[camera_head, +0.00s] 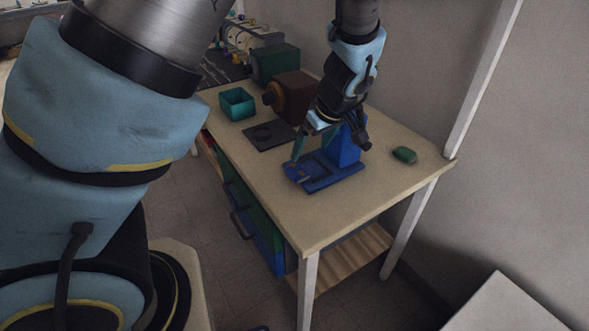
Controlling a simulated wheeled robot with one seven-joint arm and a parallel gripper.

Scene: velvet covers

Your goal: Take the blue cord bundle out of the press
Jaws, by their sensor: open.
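The blue press (345,150) stands near the front right part of the table. It has a flat base with an upright block at its right, and a teal bar rises at its left side. I cannot clearly make out a blue cord bundle; the small details on the left of the base are too small to tell. My gripper (338,136) is open, pointing down over the press, close to the upright block and partly covering it. I cannot tell whether it touches anything.
A green lump (404,155) lies right of the press. A dark flat plate (270,135), an open teal box (237,104) and a dark red machine (293,98) stand behind and left. The table (313,222) is bare toward its front corner. A wall and white post border its right.

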